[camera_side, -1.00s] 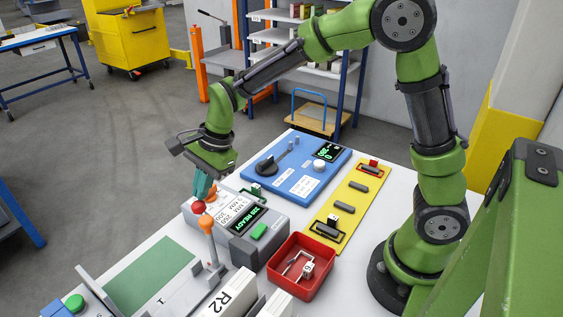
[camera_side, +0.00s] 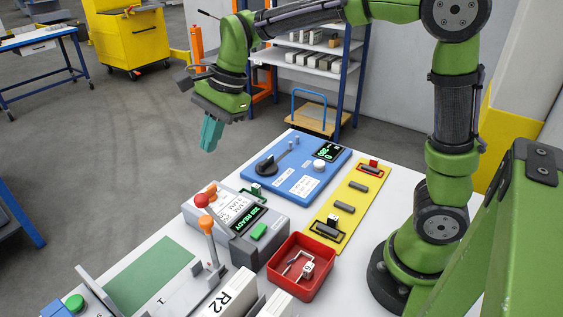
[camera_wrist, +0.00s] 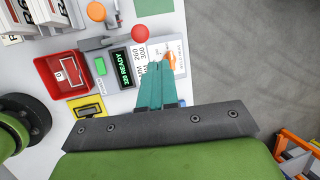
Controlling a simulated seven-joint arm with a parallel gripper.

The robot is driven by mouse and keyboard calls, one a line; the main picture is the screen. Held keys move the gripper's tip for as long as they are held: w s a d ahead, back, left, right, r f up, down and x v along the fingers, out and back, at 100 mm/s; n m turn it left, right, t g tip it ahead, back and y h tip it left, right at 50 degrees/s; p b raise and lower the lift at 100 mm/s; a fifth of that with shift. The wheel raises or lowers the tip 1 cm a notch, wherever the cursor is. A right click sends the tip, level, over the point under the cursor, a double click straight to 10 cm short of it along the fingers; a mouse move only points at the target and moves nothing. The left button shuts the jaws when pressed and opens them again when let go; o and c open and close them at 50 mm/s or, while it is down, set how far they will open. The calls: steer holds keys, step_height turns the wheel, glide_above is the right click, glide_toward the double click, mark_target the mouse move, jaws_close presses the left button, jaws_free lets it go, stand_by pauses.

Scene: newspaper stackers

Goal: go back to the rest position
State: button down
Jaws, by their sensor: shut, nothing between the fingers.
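My gripper (camera_side: 211,134) has teal fingers pressed together, with nothing between them. In the side view it hangs in the air, above and behind the grey machine (camera_side: 252,222), clear of everything. The machine has a lit green display, a green button and a lever with a red ball knob (camera_side: 201,201). In the wrist view the shut fingers (camera_wrist: 156,64) point toward the machine's label panel, and the red knob (camera_wrist: 140,33) shows just beyond them.
A blue panel (camera_side: 285,187) with a dial and a yellow strip (camera_side: 322,232) lie on the white table. A red tray (camera_side: 275,265) holds a small tagged item. An orange-topped lever (camera_side: 207,224) stands near the front. Shelves (camera_side: 310,62) stand behind. The air around my gripper is free.

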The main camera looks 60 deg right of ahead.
steer(key=s+d+n+t, duration=0.2)
steer(key=s+n, duration=0.4)
steer(key=s, duration=0.3)
steer(key=s+d+n+t+h, duration=0.1)
steer(key=s+d+n+t, duration=0.1)
steer(key=s+d+n, duration=0.3)
steer(key=shift+s+r+n+t, duration=0.3)
steer(key=shift+s+r+n, duration=0.15)
steer(key=shift+s+n, duration=1.15)
steer(key=shift+s+m, duration=0.25)
steer(key=shift+m, duration=0.05)
